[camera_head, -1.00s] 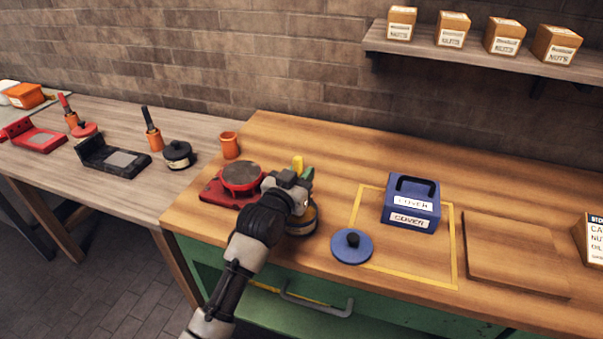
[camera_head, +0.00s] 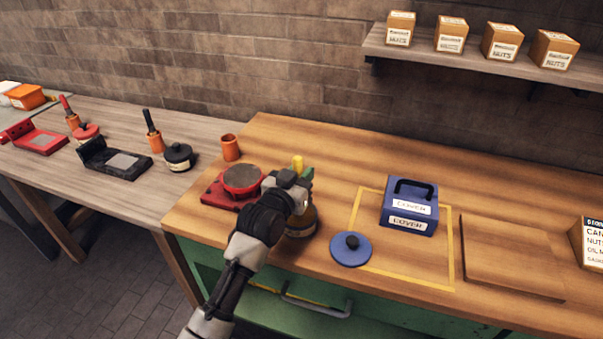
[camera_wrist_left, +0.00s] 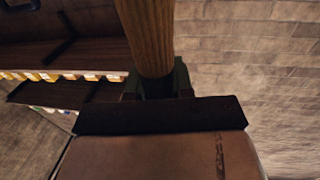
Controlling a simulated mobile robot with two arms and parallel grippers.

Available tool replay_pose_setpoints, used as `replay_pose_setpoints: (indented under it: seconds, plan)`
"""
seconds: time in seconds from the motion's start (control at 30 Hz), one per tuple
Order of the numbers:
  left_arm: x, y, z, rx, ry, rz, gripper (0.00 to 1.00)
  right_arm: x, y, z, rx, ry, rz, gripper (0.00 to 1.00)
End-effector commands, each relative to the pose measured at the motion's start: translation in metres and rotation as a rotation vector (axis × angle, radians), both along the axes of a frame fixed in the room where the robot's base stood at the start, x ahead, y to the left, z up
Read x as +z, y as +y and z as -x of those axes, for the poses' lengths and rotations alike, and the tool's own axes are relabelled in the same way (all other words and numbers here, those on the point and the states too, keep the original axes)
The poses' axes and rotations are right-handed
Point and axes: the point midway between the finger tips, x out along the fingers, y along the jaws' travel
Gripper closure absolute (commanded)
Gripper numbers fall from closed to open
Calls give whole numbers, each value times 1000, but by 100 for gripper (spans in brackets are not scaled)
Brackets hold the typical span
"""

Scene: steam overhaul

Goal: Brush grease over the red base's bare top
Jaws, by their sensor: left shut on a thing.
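The red base (camera_head: 216,193) sits at the left end of the wooden bench. It carries a round red part with a dark grey top (camera_head: 243,178). My left gripper (camera_head: 301,184) is just right of the base, shut on the brush, whose yellow handle end (camera_head: 298,163) sticks up above it. The left wrist view shows the wooden brush handle (camera_wrist_left: 149,38) between the fingers. Below the gripper stands a round pot (camera_head: 301,225), partly hidden by my arm. The brush's lower end is hard to make out there. My right gripper is not in view.
A blue lid with a dark knob (camera_head: 351,249) and a blue COVER box (camera_head: 410,208) are at a yellow-outlined area. An orange cup (camera_head: 230,147) stands behind the base. A wooden board (camera_head: 510,256) lies right. The left table (camera_head: 60,165) holds similar bases and pots.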

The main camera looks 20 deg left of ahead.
Motion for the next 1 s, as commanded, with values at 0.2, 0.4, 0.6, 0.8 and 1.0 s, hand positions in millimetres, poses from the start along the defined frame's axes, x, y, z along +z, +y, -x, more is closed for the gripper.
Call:
replay_pose_setpoints:
  seconds: [0.2, 0.4, 0.6, 0.8, 1.0]
  plan:
    - [23, 0, 0, 0, -3, 0, 100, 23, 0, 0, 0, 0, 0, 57]
    - [39, 0, 0, 0, -3, 1, 100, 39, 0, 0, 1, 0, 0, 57]
    - [55, 0, 0, 0, -3, 1, 100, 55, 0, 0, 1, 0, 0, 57]
    - [57, 0, 0, 0, -3, 1, 100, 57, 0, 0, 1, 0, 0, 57]
    - [57, 0, 0, 0, -4, 1, 100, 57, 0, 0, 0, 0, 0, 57]
